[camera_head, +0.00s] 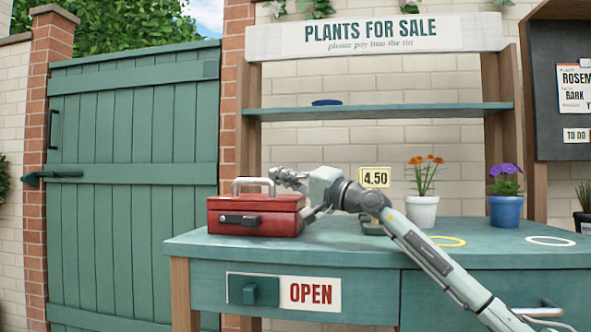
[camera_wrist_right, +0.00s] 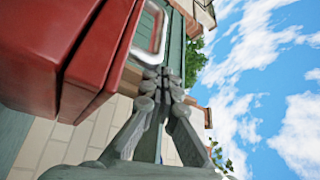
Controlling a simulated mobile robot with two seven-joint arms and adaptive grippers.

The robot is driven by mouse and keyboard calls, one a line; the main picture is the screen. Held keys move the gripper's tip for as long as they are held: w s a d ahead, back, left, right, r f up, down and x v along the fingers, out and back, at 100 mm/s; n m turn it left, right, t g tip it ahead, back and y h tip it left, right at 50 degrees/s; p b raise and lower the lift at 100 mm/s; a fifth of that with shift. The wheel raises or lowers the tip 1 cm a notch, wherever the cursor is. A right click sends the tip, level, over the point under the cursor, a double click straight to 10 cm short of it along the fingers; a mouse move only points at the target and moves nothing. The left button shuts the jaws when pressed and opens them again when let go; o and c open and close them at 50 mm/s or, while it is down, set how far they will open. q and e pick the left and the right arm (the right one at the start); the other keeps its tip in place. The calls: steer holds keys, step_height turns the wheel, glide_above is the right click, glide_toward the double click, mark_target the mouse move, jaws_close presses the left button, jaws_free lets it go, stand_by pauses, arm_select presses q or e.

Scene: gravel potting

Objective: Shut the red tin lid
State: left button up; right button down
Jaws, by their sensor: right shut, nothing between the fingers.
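The red tin (camera_head: 255,222) stands on the left part of the green bench top. Its lid (camera_head: 285,203) lies down flat over the body, with a grey handle (camera_head: 253,182) upright on top and a dark latch on the front. In the right wrist view the tin (camera_wrist_right: 45,50) fills the upper left, with a dark seam between two red parts; I cannot tell whether the lid is fully seated. My right gripper (camera_head: 274,175) is shut and empty, just above the lid's right end near the handle. Its fingertips meet in the right wrist view (camera_wrist_right: 164,75). My left gripper is not in view.
A white pot (camera_head: 421,212) with orange flowers and a blue pot (camera_head: 504,211) with purple flowers stand to the right. A price card (camera_head: 375,177) shows behind my right arm. The bench's front edge (camera_head: 300,258) is clear. A shelf (camera_head: 400,110) runs above.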

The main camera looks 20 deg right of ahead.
steer(key=shift+s+a+f, duration=0.15)
steer(key=shift+f, duration=0.25)
steer(key=shift+a+f, duration=0.15)
steer(key=shift+f, duration=0.05)
steer(key=shift+s+f, duration=0.15)
steer(key=shift+s, duration=0.1)
steer(key=r+v, duration=0.1)
steer(key=v, duration=1)
steer(key=shift+s+d, duration=0.2)
steer(key=shift+d, duration=0.4)
steer(key=shift+f, duration=0.15)
